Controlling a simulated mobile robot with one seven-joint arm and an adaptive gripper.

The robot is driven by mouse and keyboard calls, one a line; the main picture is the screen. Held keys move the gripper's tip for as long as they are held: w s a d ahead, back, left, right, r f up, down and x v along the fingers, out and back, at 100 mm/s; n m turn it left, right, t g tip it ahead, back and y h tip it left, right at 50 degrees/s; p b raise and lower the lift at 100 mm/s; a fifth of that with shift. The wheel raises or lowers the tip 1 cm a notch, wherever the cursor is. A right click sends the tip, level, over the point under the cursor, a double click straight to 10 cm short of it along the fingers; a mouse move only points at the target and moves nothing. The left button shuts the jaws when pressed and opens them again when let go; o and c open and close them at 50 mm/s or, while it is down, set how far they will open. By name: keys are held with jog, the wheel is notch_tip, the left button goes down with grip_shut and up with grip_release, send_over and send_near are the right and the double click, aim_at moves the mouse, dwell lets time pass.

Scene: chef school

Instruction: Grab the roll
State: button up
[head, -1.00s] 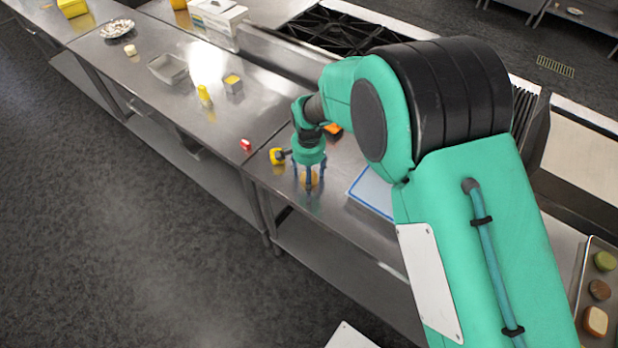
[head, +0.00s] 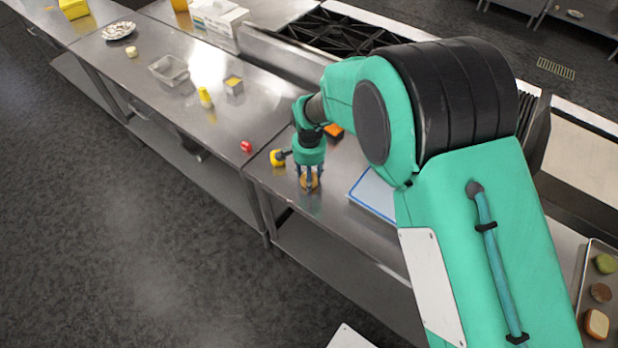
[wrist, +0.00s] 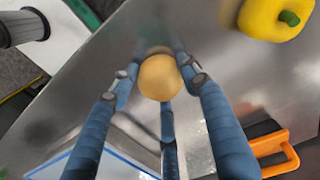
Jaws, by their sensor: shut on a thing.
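The roll (wrist: 159,77) is a round, tan-golden bun in the middle of the wrist view, between the blue fingers of my gripper (wrist: 160,84). In the head view the roll (head: 309,181) shows small between the fingertips, at or just above the steel counter. My gripper (head: 309,178) points down over the counter with its fingers closed around the roll. The fingers hide part of the roll's sides, and I cannot tell whether it touches the counter.
A yellow pepper (wrist: 272,14) lies close to my gripper. An orange-handled tool (wrist: 275,150) and a blue-edged white board (head: 373,194) are nearby. A small red item (head: 246,146) sits to the left. The counter's front edge is close.

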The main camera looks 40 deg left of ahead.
jog(key=shift+r, duration=0.5)
notch_tip(320, 180, up, 2)
jog(key=shift+s+d+r, duration=0.1)
jog(key=s+d+r, duration=0.1)
jog(key=s+d, duration=0.9)
jog(key=d, duration=0.2)
jog(key=shift+d+p, duration=0.15)
jog(key=shift+p, duration=0.15)
jog(key=shift+w+r, duration=0.1)
jog(key=shift+w, duration=0.1)
